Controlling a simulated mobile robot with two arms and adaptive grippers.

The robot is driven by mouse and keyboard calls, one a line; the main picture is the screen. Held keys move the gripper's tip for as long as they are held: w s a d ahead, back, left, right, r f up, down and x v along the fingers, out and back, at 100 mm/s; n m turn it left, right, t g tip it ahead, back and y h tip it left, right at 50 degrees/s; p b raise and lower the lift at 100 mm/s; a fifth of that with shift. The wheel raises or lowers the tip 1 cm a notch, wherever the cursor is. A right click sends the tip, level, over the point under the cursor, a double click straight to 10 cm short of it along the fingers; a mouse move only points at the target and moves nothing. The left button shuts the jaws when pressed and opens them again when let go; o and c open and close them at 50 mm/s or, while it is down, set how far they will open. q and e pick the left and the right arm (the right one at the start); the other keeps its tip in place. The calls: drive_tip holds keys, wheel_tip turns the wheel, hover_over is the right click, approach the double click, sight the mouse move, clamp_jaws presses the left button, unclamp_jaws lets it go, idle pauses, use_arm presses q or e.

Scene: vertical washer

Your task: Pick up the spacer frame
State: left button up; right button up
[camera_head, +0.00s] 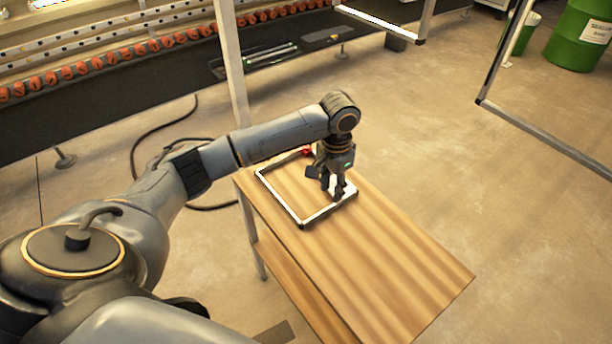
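The spacer frame (279,199) is a thin rectangular frame with light sides and dark corners, lying flat on the far end of the wooden table (385,270). My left gripper (335,194) points down over the frame's right side, with its fingers close to that side. The gripper hides part of the frame's right and far sides. I cannot tell whether the fingers are apart or closed on the frame. My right gripper is not in view.
A small red object (307,151) is at the table's far edge. A long washer machine with orange rollers (110,62) runs behind. Green drums (578,38) stand far right. The table's near half is clear.

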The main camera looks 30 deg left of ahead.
sight(329, 207)
use_arm(q)
drive_tip(key=shift+w+f, duration=0.15)
drive_tip(key=shift+f, duration=1.55)
drive_tip(key=f, duration=0.3)
drive_tip(key=shift+a+f, duration=0.25)
drive_tip(key=shift+f, duration=0.15)
drive_tip(key=shift+w+f, duration=0.1)
drive_tip(key=shift+f, duration=0.15)
clamp_jaws()
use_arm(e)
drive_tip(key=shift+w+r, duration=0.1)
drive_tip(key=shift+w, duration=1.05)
